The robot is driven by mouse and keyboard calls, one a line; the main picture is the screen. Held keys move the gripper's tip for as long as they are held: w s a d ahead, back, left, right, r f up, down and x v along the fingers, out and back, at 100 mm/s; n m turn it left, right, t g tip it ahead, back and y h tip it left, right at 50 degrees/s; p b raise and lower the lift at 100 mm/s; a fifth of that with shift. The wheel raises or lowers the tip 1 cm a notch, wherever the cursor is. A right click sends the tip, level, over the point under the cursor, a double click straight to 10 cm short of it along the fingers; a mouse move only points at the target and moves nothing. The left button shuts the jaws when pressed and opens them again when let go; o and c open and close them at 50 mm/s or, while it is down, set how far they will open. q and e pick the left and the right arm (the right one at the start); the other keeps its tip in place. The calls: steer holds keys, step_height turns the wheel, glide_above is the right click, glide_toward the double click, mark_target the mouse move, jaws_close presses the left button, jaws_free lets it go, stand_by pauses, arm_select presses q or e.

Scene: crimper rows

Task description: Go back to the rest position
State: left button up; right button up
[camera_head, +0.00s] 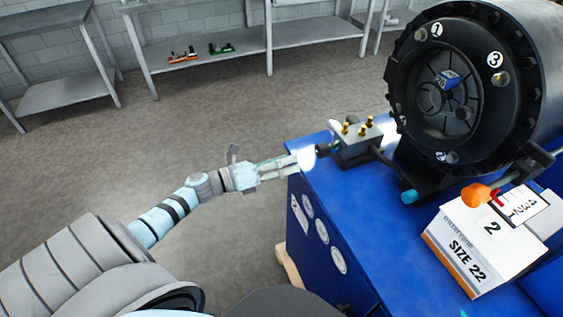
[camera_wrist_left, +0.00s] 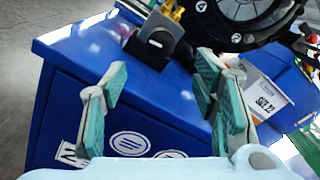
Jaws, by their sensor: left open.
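My left gripper (camera_head: 275,168) reaches in from the left in the head view, at the near left edge of the blue bench (camera_head: 347,216). In the left wrist view its two green-padded fingers (camera_wrist_left: 158,97) stand wide apart with nothing between them. Beyond the fingers are the bench top and a dark block (camera_wrist_left: 150,45). My right gripper does not show in either view.
A large black crimper head (camera_head: 444,90) stands on the bench. A grey block with brass fittings (camera_head: 355,141) sits beside it. A white SIZE 22 box (camera_head: 478,245) and an orange-handled tool (camera_head: 477,195) are at the right. Shelves (camera_head: 310,34) stand behind open floor.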

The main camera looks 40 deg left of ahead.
arm_select(q)
steer(key=shift+s+a, duration=0.25)
steer(key=shift+s, duration=0.15)
